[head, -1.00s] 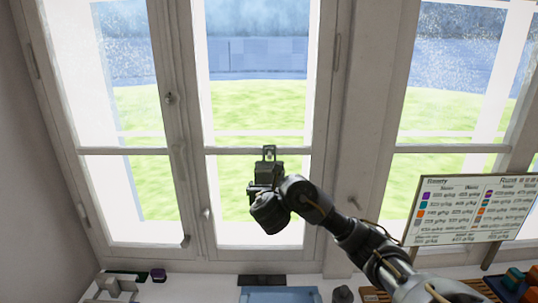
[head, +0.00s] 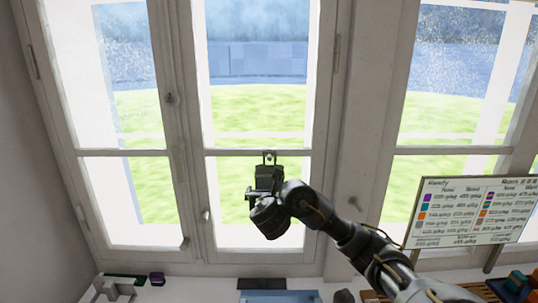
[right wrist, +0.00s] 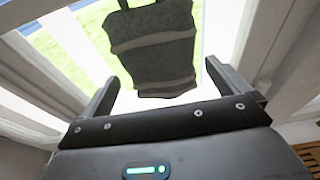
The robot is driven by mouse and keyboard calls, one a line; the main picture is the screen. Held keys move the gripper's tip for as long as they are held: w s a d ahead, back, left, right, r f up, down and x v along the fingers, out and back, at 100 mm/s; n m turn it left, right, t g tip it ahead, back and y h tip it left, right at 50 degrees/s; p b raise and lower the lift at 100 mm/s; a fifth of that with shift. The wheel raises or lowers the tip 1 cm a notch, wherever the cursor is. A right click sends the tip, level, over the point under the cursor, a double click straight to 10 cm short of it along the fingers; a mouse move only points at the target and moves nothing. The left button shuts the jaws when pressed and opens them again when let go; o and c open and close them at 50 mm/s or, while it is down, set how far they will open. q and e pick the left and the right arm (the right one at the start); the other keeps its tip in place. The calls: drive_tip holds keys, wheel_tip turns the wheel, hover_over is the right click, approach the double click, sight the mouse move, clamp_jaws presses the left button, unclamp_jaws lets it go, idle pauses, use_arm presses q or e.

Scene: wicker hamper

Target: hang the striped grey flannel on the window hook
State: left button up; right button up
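The striped grey flannel (right wrist: 155,45) hangs in front of the window in the right wrist view, dark grey with lighter bands. Its top runs out of that picture. In the head view it is a small dark square (head: 268,176) just below the window hook (head: 269,157), which is on the middle window's crossbar. My right gripper (head: 265,192) is just below and in front of the flannel. In the right wrist view its two fingers (right wrist: 164,82) stand wide apart, with the flannel beyond and between them, not clamped. My left gripper is not in view.
A price board (head: 472,210) stands at the right. The window area left of my right arm is clear.

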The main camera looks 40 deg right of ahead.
drive_tip(key=shift+s+a+r+p, duration=0.1)
drive_tip(key=shift+s+a+p, duration=0.15)
drive_tip(key=shift+p, duration=0.05)
drive_tip(key=p+v, duration=0.3)
drive_tip(key=v, duration=0.7)
drive_tip(key=shift+s, duration=0.1)
